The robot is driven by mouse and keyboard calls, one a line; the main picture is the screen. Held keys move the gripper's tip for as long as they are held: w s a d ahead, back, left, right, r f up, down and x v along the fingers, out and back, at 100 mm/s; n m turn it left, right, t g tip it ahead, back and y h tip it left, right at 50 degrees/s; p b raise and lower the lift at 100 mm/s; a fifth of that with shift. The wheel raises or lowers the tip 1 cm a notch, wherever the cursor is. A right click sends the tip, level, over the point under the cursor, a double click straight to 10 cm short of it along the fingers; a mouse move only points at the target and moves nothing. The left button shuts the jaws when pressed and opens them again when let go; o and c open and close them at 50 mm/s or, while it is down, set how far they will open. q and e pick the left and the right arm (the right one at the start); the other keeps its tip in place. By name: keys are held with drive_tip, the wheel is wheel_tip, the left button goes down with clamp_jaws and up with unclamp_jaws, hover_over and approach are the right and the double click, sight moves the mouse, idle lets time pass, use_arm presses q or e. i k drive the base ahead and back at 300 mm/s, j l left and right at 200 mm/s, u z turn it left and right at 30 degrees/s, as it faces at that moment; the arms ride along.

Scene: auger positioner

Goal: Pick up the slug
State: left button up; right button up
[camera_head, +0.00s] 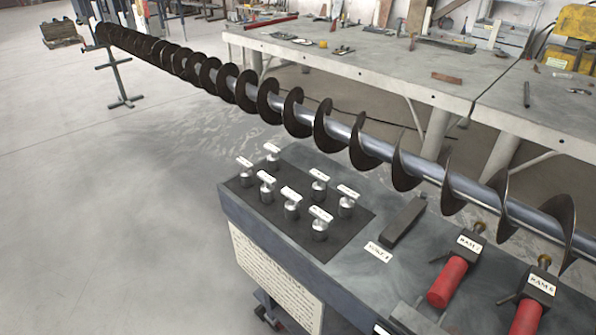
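Several small silver metal pieces with cylindrical bodies and white labelled tops stand upright on a dark mat (255,213) on the grey bench; I take these to be the slugs. One slug (320,231) stands at the mat's near right, and another slug (291,208) is just left of it. A further slug (346,206) stands near the mat's right edge. The label writing is too small to read. Neither of my grippers is in view.
A long auger (340,135) runs diagonally above and behind the bench (395,262). A dark block (403,222) lies right of the mat. Two red-handled tools labelled RAM (447,282) lie at the right. A cluttered worktable (400,70) stands behind. The floor at left is clear.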

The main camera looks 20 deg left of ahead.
sight(247, 176)
drive_tip(key=j+z, duration=1.1)
